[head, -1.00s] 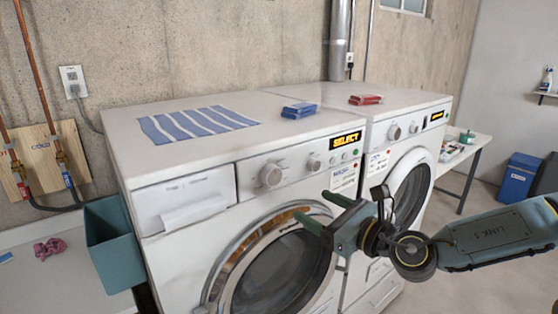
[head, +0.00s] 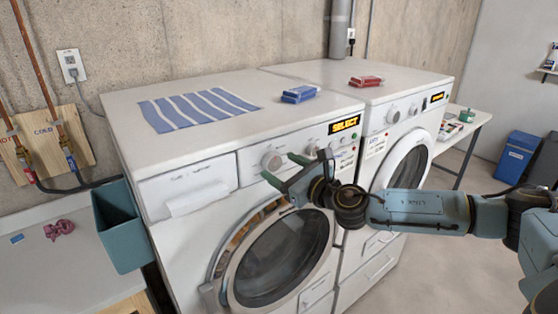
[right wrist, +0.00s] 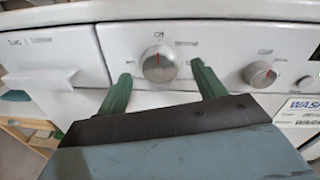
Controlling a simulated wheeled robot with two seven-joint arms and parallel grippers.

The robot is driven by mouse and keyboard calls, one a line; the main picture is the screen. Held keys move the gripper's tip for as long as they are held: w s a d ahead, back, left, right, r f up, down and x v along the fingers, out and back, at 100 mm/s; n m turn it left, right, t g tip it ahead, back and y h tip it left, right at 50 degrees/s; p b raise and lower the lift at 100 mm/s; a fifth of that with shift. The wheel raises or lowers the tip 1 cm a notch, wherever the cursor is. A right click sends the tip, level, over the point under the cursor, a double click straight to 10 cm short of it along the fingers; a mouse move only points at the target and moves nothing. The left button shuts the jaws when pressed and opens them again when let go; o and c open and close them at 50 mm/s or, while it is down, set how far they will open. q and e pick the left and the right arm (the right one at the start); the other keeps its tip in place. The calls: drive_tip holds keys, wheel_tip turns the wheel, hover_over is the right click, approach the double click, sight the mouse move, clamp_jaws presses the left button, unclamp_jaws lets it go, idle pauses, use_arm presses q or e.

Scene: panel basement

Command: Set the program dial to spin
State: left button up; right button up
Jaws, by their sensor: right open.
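The program dial (head: 271,160) is a round, light grey knob on the white front panel of the near washing machine. It also shows in the right wrist view (right wrist: 159,64), with a red mark at its top by the word "Off". My right gripper (head: 279,168) is open just in front of the panel. In the right wrist view its two green fingers (right wrist: 160,82) stand to the left and right of the dial's lower part, apart from it. The display (head: 344,124) reads "SELECT". My left gripper is not in view.
A second, smaller knob (right wrist: 259,74) sits right of the dial. The detergent drawer (head: 190,188) is to its left, and the round door (head: 281,258) is below. A striped cloth (head: 195,109) and blue and red packs lie on the machine tops.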

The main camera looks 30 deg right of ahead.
drive_tip(key=shift+w+a, duration=0.15)
drive_tip(key=shift+w, duration=0.75)
drive_tip(key=c, duration=1)
drive_tip(key=shift+o, duration=0.2)
